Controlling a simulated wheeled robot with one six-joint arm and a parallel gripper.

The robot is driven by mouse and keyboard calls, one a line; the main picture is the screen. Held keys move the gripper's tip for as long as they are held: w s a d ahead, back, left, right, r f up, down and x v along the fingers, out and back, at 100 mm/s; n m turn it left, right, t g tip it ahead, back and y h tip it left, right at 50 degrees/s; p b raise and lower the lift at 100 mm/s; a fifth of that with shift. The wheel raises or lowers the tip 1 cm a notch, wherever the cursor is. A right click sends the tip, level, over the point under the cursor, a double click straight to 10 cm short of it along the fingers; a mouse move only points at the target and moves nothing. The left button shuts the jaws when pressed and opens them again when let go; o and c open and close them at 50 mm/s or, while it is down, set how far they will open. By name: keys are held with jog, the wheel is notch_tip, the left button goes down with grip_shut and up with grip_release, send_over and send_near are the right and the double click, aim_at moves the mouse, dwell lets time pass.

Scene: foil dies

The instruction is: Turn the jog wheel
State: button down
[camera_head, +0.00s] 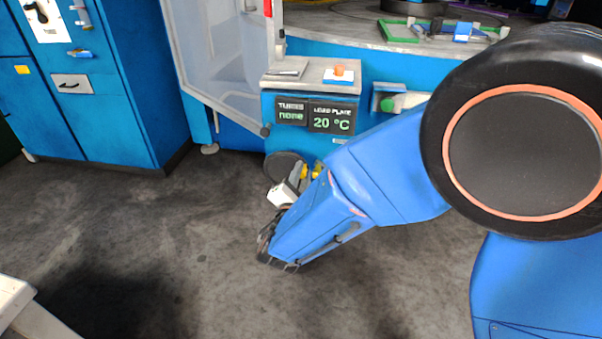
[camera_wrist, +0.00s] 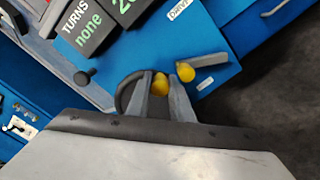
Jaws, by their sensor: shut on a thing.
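The jog wheel (camera_head: 279,166) is a dark round disc low on the front of the blue machine. In the wrist view its dark rim (camera_wrist: 122,94) shows left of my fingers, and the rest is hidden behind them. My gripper (camera_head: 308,171) is at the wheel's right side. In the wrist view the grey fingers of my gripper (camera_wrist: 162,84) are closed with a yellow knob (camera_wrist: 160,86) between them. A second yellow part (camera_wrist: 186,72) shows beside the right finger. Above the wheel, a display (camera_head: 291,112) reads "TURNS none".
A second display (camera_head: 332,118) reads "LOAD PLATE 20 °C". An orange button (camera_head: 339,70) sits on the ledge above. A green-ended handle (camera_head: 400,102) is to the right. A glazed door (camera_head: 222,60) stands at the left, with a blue cabinet (camera_head: 110,90) beyond. Grey floor is clear in front.

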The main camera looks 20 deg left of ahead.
jog(key=shift+f, duration=0.1)
jog(key=c, duration=1.6)
grip_release()
jog(key=shift+o, duration=0.2)
